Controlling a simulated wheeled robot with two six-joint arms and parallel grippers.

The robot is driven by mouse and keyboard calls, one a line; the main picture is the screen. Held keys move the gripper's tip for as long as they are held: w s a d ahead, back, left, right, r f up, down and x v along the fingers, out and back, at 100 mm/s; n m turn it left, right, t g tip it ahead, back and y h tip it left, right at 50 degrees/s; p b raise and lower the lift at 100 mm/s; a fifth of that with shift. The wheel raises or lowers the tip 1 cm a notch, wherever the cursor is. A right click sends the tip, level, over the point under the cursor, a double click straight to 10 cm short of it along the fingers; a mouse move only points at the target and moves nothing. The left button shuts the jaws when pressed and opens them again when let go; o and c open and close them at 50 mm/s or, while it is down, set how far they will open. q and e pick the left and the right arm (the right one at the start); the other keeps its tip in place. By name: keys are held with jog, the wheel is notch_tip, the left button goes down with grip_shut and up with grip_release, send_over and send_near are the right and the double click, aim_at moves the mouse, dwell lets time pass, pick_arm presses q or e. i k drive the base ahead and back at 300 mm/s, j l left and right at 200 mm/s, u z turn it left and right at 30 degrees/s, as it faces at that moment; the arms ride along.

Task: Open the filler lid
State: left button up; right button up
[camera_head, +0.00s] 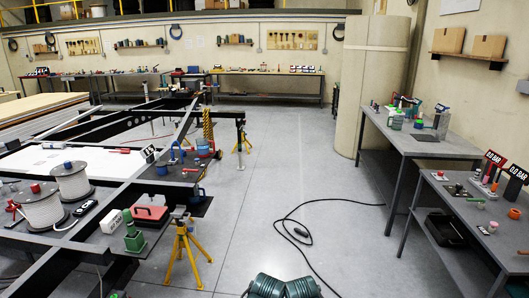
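I cannot make out a filler lid for certain in the head view. The dark caravan chassis (108,194) fills the left side, with many small parts resting on its beams and plates. A green bottle-shaped item (134,238) stands upright on the near plate, beside a red case (150,214). Two dark green ribbed shapes (284,287) are cut off by the bottom edge; I cannot tell what they are. Neither of my grippers is in view.
Yellow stands (184,250) support the chassis. A black cable (291,221) lies on the open grey floor. Grey workbenches (432,142) with small items stand at the right. White cable reels (42,208) sit on the near left chassis.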

aim_at(161, 164)
jog(key=i+u, duration=0.3)
jog(key=i, duration=0.25)
jog(key=i+l+u, duration=0.15)
jog(key=i+u, duration=0.2)
jog(key=i, duration=0.2)
jog(key=i+l+u, duration=0.3)
jog(key=i, duration=0.2)
jog(key=i+l+u, duration=0.25)
jog(key=i+l, duration=0.25)
jog(key=i, duration=0.15)
jog(key=i+l+u, duration=0.3)
jog(key=i+l, duration=0.25)
jog(key=i+l+u, duration=0.25)
jog(key=i+l, duration=0.3)
jog(key=l, duration=0.2)
